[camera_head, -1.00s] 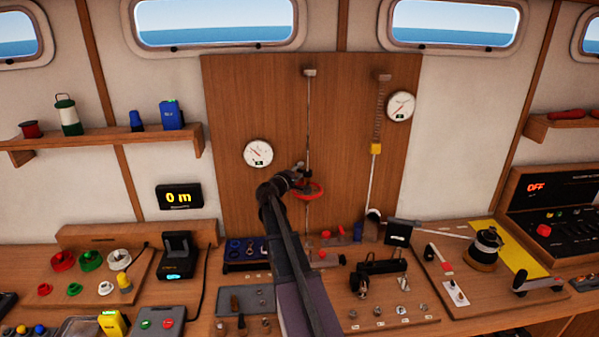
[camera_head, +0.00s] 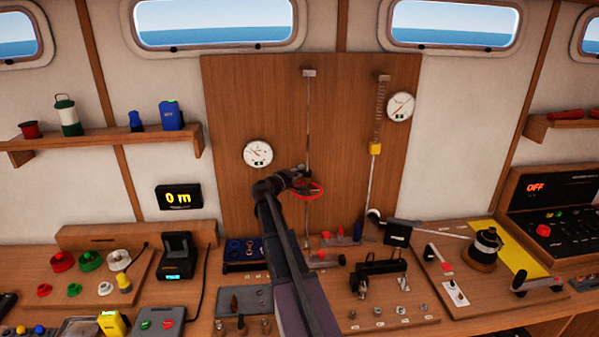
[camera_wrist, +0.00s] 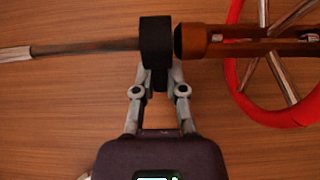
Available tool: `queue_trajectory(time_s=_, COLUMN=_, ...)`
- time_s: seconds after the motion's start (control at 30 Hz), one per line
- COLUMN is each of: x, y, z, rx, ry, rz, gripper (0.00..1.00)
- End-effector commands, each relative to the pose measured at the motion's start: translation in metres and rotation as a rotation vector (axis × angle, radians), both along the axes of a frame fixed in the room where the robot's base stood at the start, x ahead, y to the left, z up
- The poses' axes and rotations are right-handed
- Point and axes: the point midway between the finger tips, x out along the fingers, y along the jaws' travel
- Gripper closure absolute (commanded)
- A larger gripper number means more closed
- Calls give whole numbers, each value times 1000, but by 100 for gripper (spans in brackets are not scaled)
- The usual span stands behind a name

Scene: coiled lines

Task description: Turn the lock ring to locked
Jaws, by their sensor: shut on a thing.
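In the wrist view a metal rod runs sideways into a brown turnbuckle body (camera_wrist: 250,44), with a black lock ring (camera_wrist: 157,42) around the line at the body's left end. A small tab hangs from the ring's lower side. My gripper (camera_wrist: 158,80) is shut on the lock ring at this tab, and the fingertips partly hide it. A red handwheel (camera_wrist: 236,80) with metal spokes sits at the right. In the head view my gripper (camera_head: 304,172) is at the upright line, just above the red handwheel (camera_head: 312,191); the lock ring is too small to make out there.
The line runs up a wooden board (camera_head: 235,100) to a bracket (camera_head: 309,73). A round gauge (camera_head: 258,153) is to its left. A second line with a spring and yellow block (camera_head: 375,149) is to the right. Below is a cluttered bench.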

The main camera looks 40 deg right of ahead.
Motion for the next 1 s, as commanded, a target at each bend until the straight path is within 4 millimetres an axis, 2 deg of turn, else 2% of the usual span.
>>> queue_trajectory(time_s=0.03, x=0, y=0, z=0, rx=0, ry=0, rz=0, gripper=100)
queue_trajectory(time_s=0.07, x=0, y=0, z=0, rx=0, ry=0, rz=0, gripper=78)
queue_trajectory(time_s=0.1, x=0, y=-1, z=0, rx=0, ry=0, rz=0, gripper=66)
queue_trajectory(time_s=0.17, x=0, y=0, z=0, rx=0, ry=0, rz=0, gripper=49)
queue_trajectory(time_s=0.67, x=-1, y=3, z=0, rx=0, ry=0, rz=1, gripper=49)
queue_trajectory(time_s=0.87, x=-6, y=18, z=0, rx=0, ry=0, rz=1, gripper=49)
queue_trajectory(time_s=1.0, x=-10, y=37, z=0, rx=0, ry=0, rz=2, gripper=49)
